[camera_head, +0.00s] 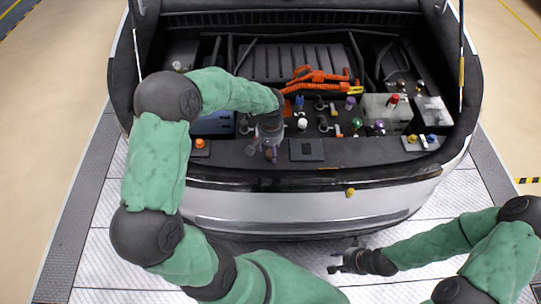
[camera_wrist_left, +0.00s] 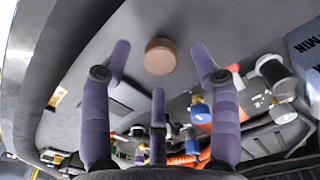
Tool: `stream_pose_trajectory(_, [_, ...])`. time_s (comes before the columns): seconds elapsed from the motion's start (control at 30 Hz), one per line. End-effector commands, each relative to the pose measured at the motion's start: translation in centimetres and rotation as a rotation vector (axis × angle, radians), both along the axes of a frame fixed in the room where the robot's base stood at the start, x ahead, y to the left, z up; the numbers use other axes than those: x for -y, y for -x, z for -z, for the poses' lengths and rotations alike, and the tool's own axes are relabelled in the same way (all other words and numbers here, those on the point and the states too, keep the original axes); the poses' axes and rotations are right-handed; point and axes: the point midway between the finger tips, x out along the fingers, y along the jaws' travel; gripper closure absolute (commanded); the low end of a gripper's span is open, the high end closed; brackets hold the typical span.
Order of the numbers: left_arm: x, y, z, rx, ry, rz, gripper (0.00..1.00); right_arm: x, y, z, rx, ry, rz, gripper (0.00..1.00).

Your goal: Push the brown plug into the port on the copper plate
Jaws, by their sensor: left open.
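The brown plug (camera_wrist_left: 158,56) shows as a round tan disc in the left wrist view, against the grey panel and beyond my left fingers. In the head view a small brown spot (camera_head: 269,153) at the fingertips is probably the same plug. My left gripper (camera_wrist_left: 157,80) is open, its purple fingers spread around the line to the plug; I cannot tell whether they touch it. In the head view my left gripper (camera_head: 266,145) is over the front ledge of the car's bay. I cannot make out the copper plate or its port. My right gripper (camera_head: 340,264) hangs low before the bumper.
The ledge (camera_head: 345,155) holds a dark square pad (camera_head: 306,150) right of my left gripper. Behind are orange cables (camera_head: 318,76), several coloured caps and a translucent tank (camera_head: 384,107). The bumper (camera_head: 300,205) edges the bay in front.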

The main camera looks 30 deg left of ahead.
Motion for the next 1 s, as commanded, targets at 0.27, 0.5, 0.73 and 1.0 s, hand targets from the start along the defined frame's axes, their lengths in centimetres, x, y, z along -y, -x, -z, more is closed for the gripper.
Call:
stream_pose_trajectory(0.27, [0.0, -0.1, 3.3, -0.002, 0.001, -0.001, 0.38, 0.0, 0.0, 0.9, 0.000, 0.000, 0.000, 0.60])
stream_pose_trajectory(0.5, [0.0, -0.1, 3.2, -0.001, 0.000, -0.001, 0.53, 0.0, 0.0, 0.8, 0.000, 0.000, 0.000, 0.60])
stream_pose_trajectory(0.73, [0.0, -0.1, 3.2, -0.001, 0.000, -0.001, 0.82, 0.0, 0.0, 0.8, 0.000, 0.000, 0.000, 0.60])
stream_pose_trajectory(1.0, [0.0, -0.1, 3.1, -0.001, 0.000, -0.001, 0.82, 0.0, 0.0, 0.8, 0.000, 0.000, 0.000, 0.60])
